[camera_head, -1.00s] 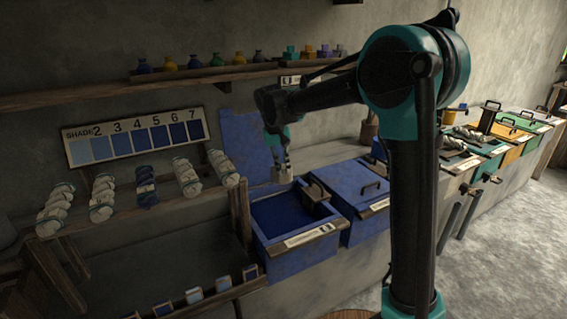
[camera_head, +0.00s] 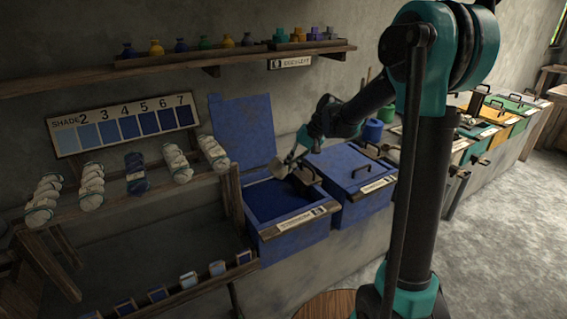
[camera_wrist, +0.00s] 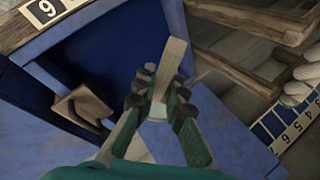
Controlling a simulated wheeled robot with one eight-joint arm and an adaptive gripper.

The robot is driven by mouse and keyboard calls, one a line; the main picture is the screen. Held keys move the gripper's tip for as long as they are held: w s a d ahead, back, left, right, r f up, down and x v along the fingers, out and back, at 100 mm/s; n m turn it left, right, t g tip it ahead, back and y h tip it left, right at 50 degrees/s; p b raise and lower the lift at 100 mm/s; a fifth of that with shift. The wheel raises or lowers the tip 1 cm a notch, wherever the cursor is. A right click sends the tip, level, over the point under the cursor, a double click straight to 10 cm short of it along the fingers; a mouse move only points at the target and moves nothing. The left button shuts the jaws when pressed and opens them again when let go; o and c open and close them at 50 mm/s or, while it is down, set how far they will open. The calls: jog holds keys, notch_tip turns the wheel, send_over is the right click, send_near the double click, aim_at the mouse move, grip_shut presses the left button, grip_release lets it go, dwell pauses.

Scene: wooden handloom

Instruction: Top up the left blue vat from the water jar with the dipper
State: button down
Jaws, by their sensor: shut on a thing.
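The left blue vat (camera_head: 292,228) stands with its lid (camera_head: 242,128) raised against the wall, and dark blue liquid (camera_head: 275,198) shows inside. My gripper (camera_head: 300,152) is above the vat's back right part. The cup's contents are not visible. I cannot pick out the water jar for certain; a blue round vessel (camera_head: 372,130) stands behind the right vat.
A wooden piece (camera_head: 307,182) sits at the left vat's right rim, also in the wrist view (camera_wrist: 82,105). The closed right blue vat (camera_head: 352,178) adjoins. A skein rack (camera_head: 150,190) and shade board (camera_head: 125,125) are left; a shelf of small bottles (camera_head: 200,60) is above.

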jog(key=shift+s+d+f+m+t+y, duration=0.25)
jog(key=shift+d+f+m+y, duration=0.45)
jog(key=shift+y, duration=0.5)
jog(key=shift+s+d+f+m+t+y, duration=0.3)
jog(key=shift+f+m+y, duration=0.2)
jog(key=shift+f+y, duration=0.55)
jog(key=shift+s+d+f+m+t+y, duration=0.1)
jog(key=shift+d+f+m+t+y, duration=0.45)
jog(key=shift+y, duration=0.8)
jog(key=shift+a+f, duration=0.1)
jog(key=shift+a, duration=0.05)
